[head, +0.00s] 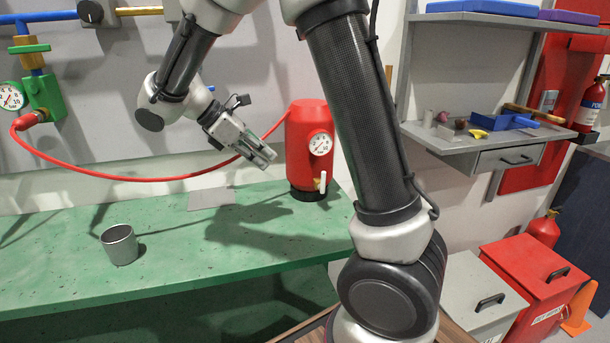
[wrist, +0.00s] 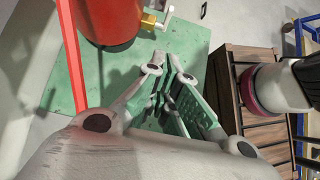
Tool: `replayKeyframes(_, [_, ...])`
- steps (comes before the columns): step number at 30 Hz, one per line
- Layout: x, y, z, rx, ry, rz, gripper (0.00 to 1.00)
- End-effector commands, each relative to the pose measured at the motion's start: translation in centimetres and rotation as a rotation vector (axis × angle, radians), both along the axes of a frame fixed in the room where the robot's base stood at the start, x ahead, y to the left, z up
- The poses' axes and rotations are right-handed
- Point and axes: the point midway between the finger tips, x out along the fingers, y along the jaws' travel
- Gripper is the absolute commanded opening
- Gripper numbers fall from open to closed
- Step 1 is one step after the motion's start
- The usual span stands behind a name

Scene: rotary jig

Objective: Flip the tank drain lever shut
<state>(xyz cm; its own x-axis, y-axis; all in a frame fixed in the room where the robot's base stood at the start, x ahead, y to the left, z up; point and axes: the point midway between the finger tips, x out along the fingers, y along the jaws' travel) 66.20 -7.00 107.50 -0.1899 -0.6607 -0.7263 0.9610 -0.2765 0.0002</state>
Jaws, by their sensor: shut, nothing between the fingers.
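The red tank (head: 305,150) stands upright near the back of the green bench (head: 75,273), with a round gauge on its front. The drain lever (head: 323,182) is a small white handle low on the tank, on a brass fitting. In the wrist view the pale lever (wrist: 167,13) sticks out from the brass fitting (wrist: 150,25) beside the red tank (wrist: 105,20). My gripper (head: 266,158) is shut and empty, above the bench and just left of the tank. In the wrist view my gripper (wrist: 170,62) is apart from the lever.
A grey metal cup (head: 119,245) stands at the bench's front left. A red hose (head: 120,178) runs from the wall pipe towards the tank, behind my gripper. A shelf (head: 462,148) with small items hangs at right. The bench middle is clear.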

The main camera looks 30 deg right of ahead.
Motion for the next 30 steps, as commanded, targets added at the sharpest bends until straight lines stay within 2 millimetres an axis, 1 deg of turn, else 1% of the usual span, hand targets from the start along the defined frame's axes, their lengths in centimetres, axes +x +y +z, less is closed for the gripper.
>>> replayKeyframes(5, [-0.2, -0.7, -0.7, -0.001, 0.000, -0.001, 0.00])
replayKeyframes(8, [-0.6, -1.8, -1.8, 0.000, 0.003, -0.003, 0.00])
replayKeyframes(19, [-2.1, -6.9, -7.5, 0.000, 0.003, -0.003, 0.00])
replayKeyframes(21, [-2.4, -8.1, -7.3, 0.001, -0.001, -0.004, 0.00])
replayKeyframes(24, [-2.7, -9.3, -7.3, 0.001, -0.002, -0.003, 0.00])
replayKeyframes(27, [-2.9, -10.1, -7.3, 0.000, -0.002, -0.001, 0.00])
replayKeyframes(30, [-3.0, -10.4, -7.4, 0.001, -0.003, -0.001, 0.00])
